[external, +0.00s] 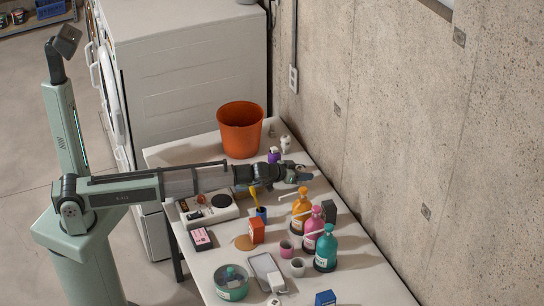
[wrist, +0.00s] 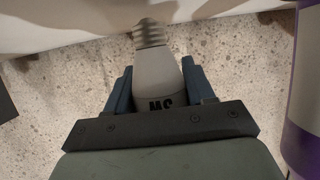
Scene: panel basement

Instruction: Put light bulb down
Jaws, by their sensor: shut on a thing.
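The light bulb (wrist: 158,78) fills the middle of the wrist view, a pale grey body with dark lettering and a ridged metal screw base (wrist: 150,32) pointing away from me. My gripper (wrist: 155,90) is shut on it, a blue-grey finger on each side. In the external view my gripper (external: 300,176) is over the white table (external: 345,275), near its wall side, behind the orange bottle. The bulb cannot be made out there, and its height above the table is unclear.
Orange, pink and teal pump bottles (external: 326,250) stand in front of my gripper. A purple-capped item (external: 274,155), a white figure (external: 286,143) and an orange bucket (external: 240,130) stand behind it. A concrete wall (external: 400,130) borders the right side. The near table is cluttered.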

